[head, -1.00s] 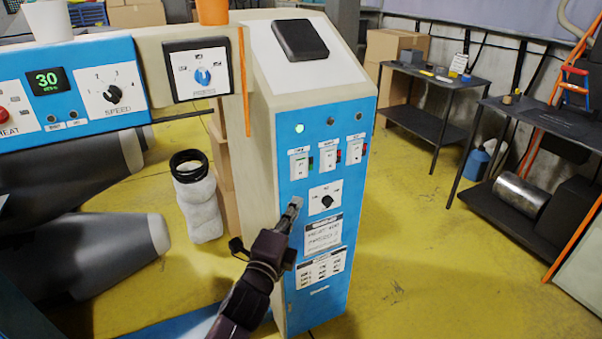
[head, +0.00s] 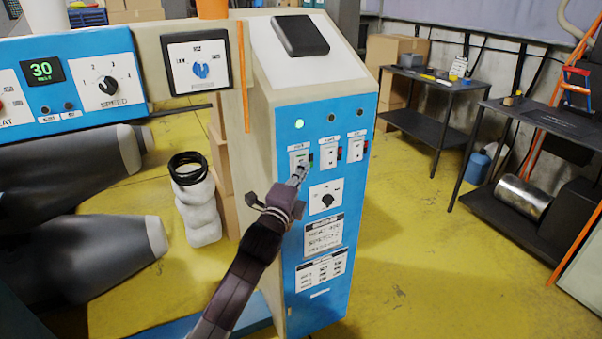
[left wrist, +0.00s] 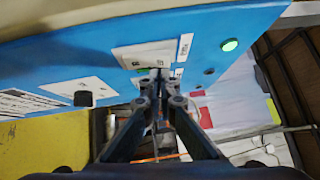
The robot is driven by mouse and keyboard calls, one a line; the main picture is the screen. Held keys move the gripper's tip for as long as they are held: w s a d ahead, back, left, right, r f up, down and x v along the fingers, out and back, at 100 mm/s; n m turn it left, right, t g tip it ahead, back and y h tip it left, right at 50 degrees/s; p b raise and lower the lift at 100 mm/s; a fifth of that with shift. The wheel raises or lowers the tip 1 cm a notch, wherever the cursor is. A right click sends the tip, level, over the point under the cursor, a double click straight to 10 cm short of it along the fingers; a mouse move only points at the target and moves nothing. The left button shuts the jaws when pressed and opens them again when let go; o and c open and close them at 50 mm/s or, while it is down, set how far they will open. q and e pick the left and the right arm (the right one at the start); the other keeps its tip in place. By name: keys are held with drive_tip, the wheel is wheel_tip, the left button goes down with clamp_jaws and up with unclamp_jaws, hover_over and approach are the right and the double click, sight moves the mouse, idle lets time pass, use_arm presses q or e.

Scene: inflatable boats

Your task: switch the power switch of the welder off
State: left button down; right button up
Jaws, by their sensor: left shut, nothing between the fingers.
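The welder's control cabinet (head: 330,270) has a blue front with a row of three switches on white plates. The leftmost switch (head: 299,157) sits below a lit green lamp (head: 299,124); I take it for the power switch, but its label is too small to read. My left gripper (head: 300,170) is shut and empty, its tip at the lower part of that switch plate and partly covering it. In the left wrist view the shut fingertips (left wrist: 155,76) meet the switch plate (left wrist: 140,57); I cannot tell whether they touch it. The green lamp (left wrist: 230,45) glows there too. My right gripper is out of view.
Right of the leftmost switch are two similar switches (head: 329,151) with red parts beside them. A black knob (head: 327,200) sits below. An orange strip (head: 243,75) hangs left of the cabinet. Yellow floor (head: 420,240) on the right is clear.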

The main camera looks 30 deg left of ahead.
use_arm(q)
drive_tip(key=shift+w+a, duration=0.2)
drive_tip(key=shift+a, duration=0.15)
drive_tip(key=shift+r, duration=0.1)
drive_tip(key=shift+w+a+r+p, duration=0.15)
drive_tip(key=shift+r+p, duration=0.2)
drive_tip(key=shift+p, duration=0.7)
drive_tip(key=shift+f, duration=0.25)
